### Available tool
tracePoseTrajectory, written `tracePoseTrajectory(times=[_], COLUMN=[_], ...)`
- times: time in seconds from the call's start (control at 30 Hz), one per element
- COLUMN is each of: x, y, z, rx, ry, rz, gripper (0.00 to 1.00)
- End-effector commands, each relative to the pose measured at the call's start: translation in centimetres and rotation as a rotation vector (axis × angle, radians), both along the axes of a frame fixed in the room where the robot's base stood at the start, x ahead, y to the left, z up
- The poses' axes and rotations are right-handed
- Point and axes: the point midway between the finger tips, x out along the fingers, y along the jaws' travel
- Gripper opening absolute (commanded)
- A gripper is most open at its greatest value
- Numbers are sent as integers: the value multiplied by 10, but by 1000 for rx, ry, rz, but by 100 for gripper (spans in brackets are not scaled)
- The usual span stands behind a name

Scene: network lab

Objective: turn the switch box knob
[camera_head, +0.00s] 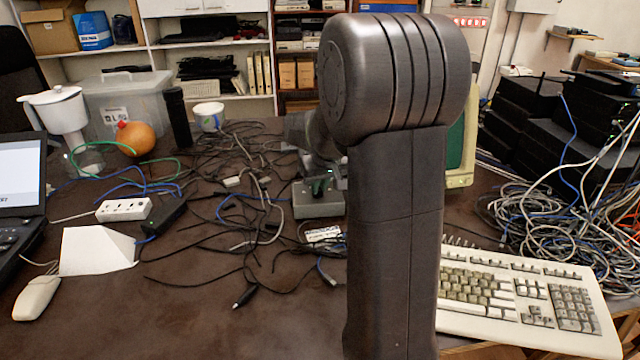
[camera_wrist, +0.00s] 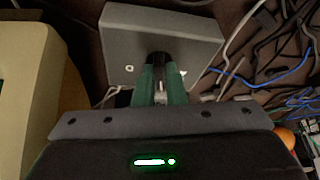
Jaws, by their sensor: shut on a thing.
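The switch box (camera_head: 318,203) is a grey box on the brown table, left of my arm in the head view. In the wrist view the switch box (camera_wrist: 198,30) fills the top middle, with small white marks on its face. Its dark knob (camera_wrist: 159,58) sits between the green fingertips of my gripper (camera_wrist: 160,76). The fingers are shut on the knob, which they partly cover. In the head view my gripper (camera_head: 318,185) is small at the box, and my arm hides part of the scene to its right.
Loose cables (camera_head: 225,185) lie tangled left of the box. A beige keyboard (camera_head: 520,295) is at the front right and a monitor (camera_head: 462,140) stands behind my arm. More cables (camera_head: 560,205) heap at the right.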

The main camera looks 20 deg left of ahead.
Motion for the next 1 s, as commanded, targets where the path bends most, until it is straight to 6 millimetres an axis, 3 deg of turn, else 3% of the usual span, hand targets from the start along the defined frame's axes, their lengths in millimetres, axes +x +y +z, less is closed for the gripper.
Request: tracePoseTrajectory(times=[0.6, 1.0], x=[-3, -3], y=[6, 7], z=[-1, 0], rx=[1, 1], ry=[-2, 0], rz=[-466, -624], gripper=[0, 0])
